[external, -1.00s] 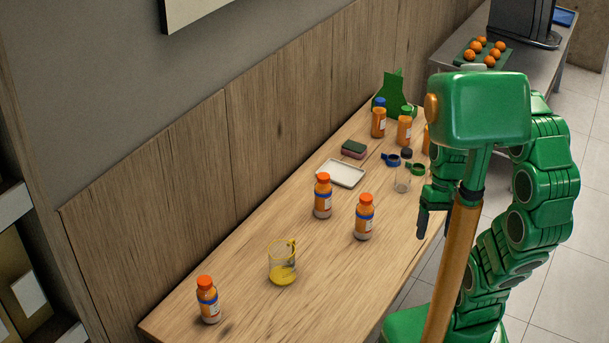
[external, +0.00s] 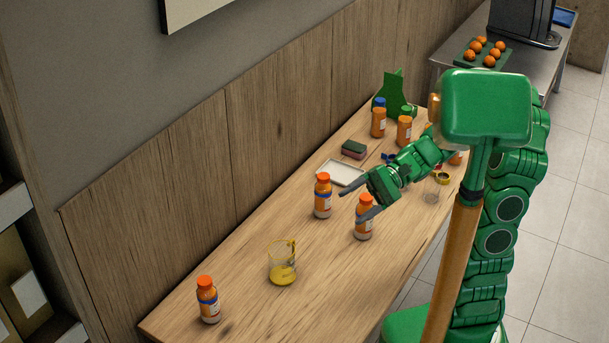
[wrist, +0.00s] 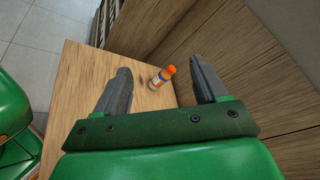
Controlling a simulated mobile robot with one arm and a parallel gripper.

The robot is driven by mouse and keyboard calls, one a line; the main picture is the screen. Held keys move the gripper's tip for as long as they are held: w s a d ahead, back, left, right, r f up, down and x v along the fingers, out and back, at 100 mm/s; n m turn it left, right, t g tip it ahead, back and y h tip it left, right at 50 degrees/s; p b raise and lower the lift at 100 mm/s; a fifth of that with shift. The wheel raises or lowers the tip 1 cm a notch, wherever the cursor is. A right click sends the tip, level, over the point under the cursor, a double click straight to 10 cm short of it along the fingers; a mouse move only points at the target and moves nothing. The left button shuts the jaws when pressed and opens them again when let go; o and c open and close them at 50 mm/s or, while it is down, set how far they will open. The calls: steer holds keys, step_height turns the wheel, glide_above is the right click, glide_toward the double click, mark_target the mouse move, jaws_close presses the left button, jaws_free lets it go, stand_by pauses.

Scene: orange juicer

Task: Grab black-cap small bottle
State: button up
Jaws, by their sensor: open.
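My gripper (external: 356,203) is open and empty, above the table near two orange-capped juice bottles. Its two fingers also show spread apart in the wrist view (wrist: 160,80). The black-cap small bottle is not visible now. My forearm covers the spot where it stood a second ago, and the wrist view does not show it. Between the fingers, in the distance, the wrist view shows one orange-capped bottle (wrist: 162,76) on the table.
Orange-capped bottles (external: 322,197) (external: 364,224) (external: 208,300) and a yellow-tinted jug (external: 282,264) stand on the wooden table (external: 240,285). Table space around the jug is clear.

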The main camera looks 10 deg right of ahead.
steer(key=w+d+m+t+y, duration=0.25)
steer(key=w+m+t, duration=0.4)
steer(key=w, duration=0.45)
steer(key=w+d+m+t+y, duration=0.2)
steer(key=w+m+t+y, duration=0.35)
steer(key=w, duration=0.65)
steer(key=w+d+f+m+t+h, duration=0.8)
steer(key=w+d+f+m+t, duration=0.1)
steer(key=w+d+m+t, duration=0.15)
steer(key=w+d+f+m+h, duration=0.1)
steer(key=d+f+m+h, duration=0.2)
steer(key=f, duration=0.4)
steer(key=w+d+f+m+t+h, duration=0.1)
steer(key=d+f+m+h, duration=0.2)
steer(key=d+f+h, duration=0.3)
steer(key=d+f+m+h, duration=0.3)
steer(key=d+f+h, duration=0.2)
steer(key=d+f, duration=0.3)
steer(key=shift+w+f+m+t, duration=0.25)
steer(key=shift+w+f+m, duration=0.05)
steer(key=shift+w+m, duration=0.1)
steer(key=shift+w+d, duration=0.15)
steer(key=shift+w, duration=3.6)
steer(key=c, duration=0.7)
